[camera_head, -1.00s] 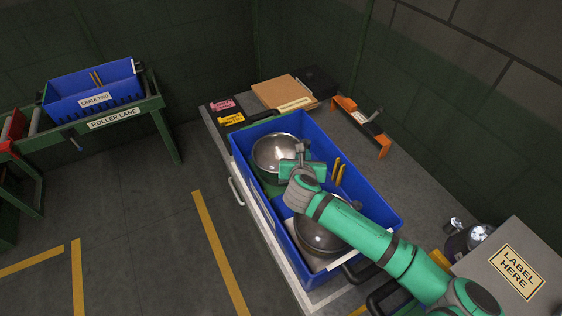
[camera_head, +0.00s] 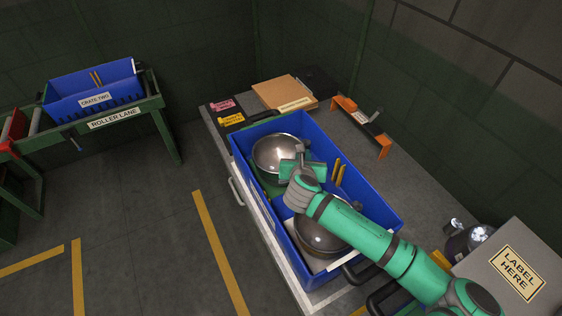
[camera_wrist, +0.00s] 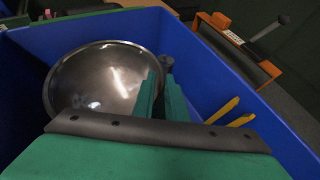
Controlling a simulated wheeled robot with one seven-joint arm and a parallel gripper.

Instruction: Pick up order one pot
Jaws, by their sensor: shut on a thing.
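Two round steel pots sit in a blue crate (camera_head: 365,213) on the bench. The far pot (camera_head: 275,152) lies at the crate's far end, and its shiny round inside also fills the left of the wrist view (camera_wrist: 95,80). The near pot (camera_head: 318,238) is partly hidden under my green arm. Which one is order one I cannot read. My gripper (camera_head: 303,165) is down at the right side of the far pot, shut on its grey handle (camera_wrist: 168,62). In the wrist view its green fingers (camera_wrist: 162,95) stand close together and hide most of the grip.
Yellow sticks (camera_head: 339,174) stand in the crate to the right of my gripper. An orange rack (camera_head: 362,125), a cardboard box (camera_head: 284,92) and a labelled grey box (camera_head: 505,262) surround the crate. Another blue crate (camera_head: 92,90) is on the roller lane at left.

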